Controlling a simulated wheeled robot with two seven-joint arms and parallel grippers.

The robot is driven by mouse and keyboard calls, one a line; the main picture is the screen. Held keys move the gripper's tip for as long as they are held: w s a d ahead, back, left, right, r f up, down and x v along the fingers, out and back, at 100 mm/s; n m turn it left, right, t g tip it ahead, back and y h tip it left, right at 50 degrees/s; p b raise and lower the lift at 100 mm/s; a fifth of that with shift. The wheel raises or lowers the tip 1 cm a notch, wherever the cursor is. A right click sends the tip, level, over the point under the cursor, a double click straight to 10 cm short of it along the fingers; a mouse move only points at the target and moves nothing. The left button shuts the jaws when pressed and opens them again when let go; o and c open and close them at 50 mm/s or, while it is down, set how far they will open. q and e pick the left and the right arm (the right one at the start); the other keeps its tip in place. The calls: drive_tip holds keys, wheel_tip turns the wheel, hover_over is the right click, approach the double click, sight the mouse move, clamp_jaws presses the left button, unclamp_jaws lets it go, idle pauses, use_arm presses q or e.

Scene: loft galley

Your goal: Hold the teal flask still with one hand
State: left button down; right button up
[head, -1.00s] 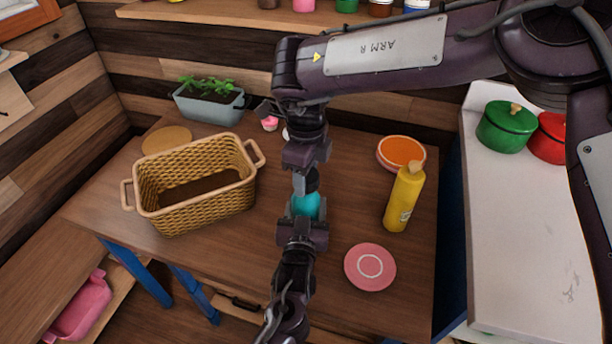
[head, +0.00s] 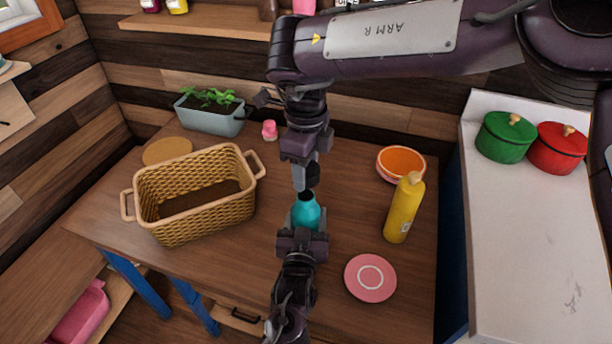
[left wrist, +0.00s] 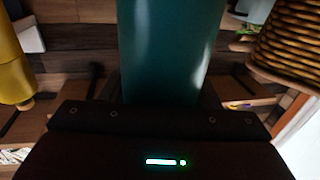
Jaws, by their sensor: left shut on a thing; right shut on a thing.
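The teal flask (head: 306,211) stands upright near the middle of the wooden table in the head view. My left gripper (head: 303,228) is shut around its body from the front. The flask's teal side fills the middle of the left wrist view (left wrist: 170,50). My right gripper (head: 307,178) is just above the flask, shut on a small dark cap (head: 313,172). The cap appears raised off the flask's neck, with a small gap below it. My right gripper's finger partly hides the cap.
A wicker basket (head: 200,230) stands left on the table (head: 240,265). A yellow bottle (head: 403,210), an orange bowl (head: 400,162) and a pink plate (head: 370,278) are to the right. A planter (head: 210,118) and a small pink item (head: 269,130) are behind.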

use_arm(q)
drive_tip(key=shift+c, duration=2.2)
unclamp_jaws()
drive_tip(key=shift+o, duration=0.2)
drive_tip(key=shift+s, duration=0.1)
